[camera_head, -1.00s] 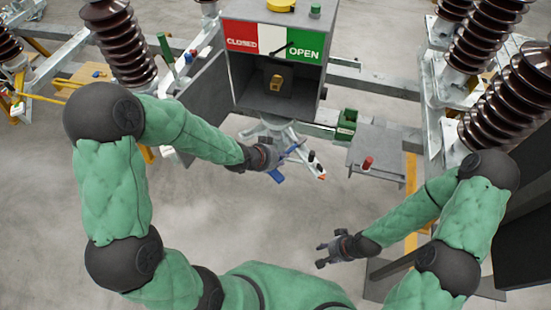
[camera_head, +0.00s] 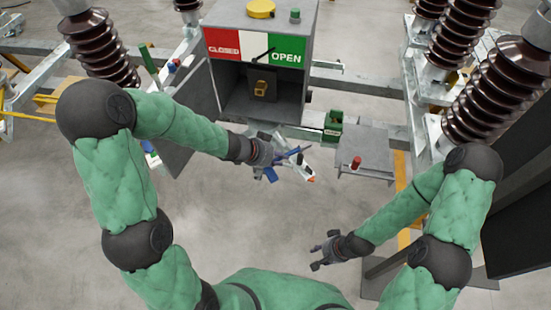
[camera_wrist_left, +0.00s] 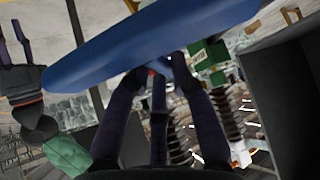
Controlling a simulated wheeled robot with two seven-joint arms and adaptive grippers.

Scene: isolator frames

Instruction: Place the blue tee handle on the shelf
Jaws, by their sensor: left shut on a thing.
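My left gripper (camera_head: 275,155) is shut on the blue tee handle (camera_head: 294,155) and holds it in the air in front of the cabinet. In the left wrist view the blue crossbar (camera_wrist_left: 150,42) spans the top of the picture, beyond the dark fingers (camera_wrist_left: 165,72), which close on its stem. The stem is mostly hidden by the fingers. A grey shelf (camera_head: 375,168) is to the right of the left gripper, with a gap between them. My right gripper (camera_head: 324,251) is open and empty, low and right of the middle.
The grey cabinet (camera_head: 226,93) has a red, white and green CLOSED/OPEN panel and an open front. A red-topped item (camera_head: 356,163) stands on the shelf. A green box (camera_head: 333,122) is behind the shelf's left edge. Tall brown insulators (camera_head: 489,95) stand at the right.

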